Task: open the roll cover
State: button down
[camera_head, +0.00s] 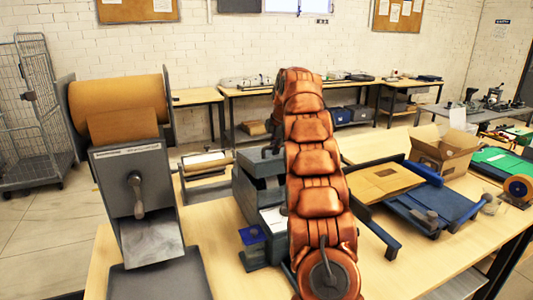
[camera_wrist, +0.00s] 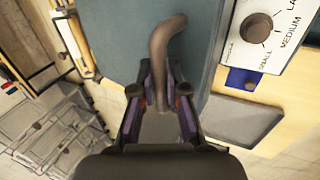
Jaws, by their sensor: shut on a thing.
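In the wrist view, the grey-blue roll cover (camera_wrist: 112,35) fills the upper middle. A curved brown-grey handle (camera_wrist: 163,42) stands out from it. My gripper (camera_wrist: 160,92) is shut on this handle, with a finger on each side of it. In the head view, a grey machine (camera_head: 243,188) stands at the middle of the table, largely hidden behind my copper arm. The cover's handle and my fingertips cannot be made out there. I see no clear gap at the cover's edge.
A white dial panel (camera_wrist: 272,32) marked with sizes is beside the cover; a small blue block (camera_head: 253,236) stands near the machine. A brown paper roll dispenser (camera_head: 130,165) stands left. A blue tray (camera_head: 440,205) and open carton (camera_head: 442,152) are right.

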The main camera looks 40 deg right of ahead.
aim_at(269, 153)
jog(key=shift+w+d+r+p, duration=0.1)
jog(key=shift+w+r+p, duration=0.4)
jog(key=shift+r, duration=0.25)
jog(key=shift+w+d+r+p, duration=0.15)
jog(key=shift+w+r+p, duration=0.35)
jog(key=shift+p, duration=0.55)
jog(key=w+r+p, duration=0.1)
jog(key=p, duration=0.2)
jog(key=w+d+r+p, duration=0.1)
jog(key=w+p, duration=0.1)
jog(key=p, duration=0.1)
jog(key=shift+d+r, duration=0.1)
jog(key=shift+r, duration=0.25)
jog(key=shift+c, duration=1.6)
grip_release()
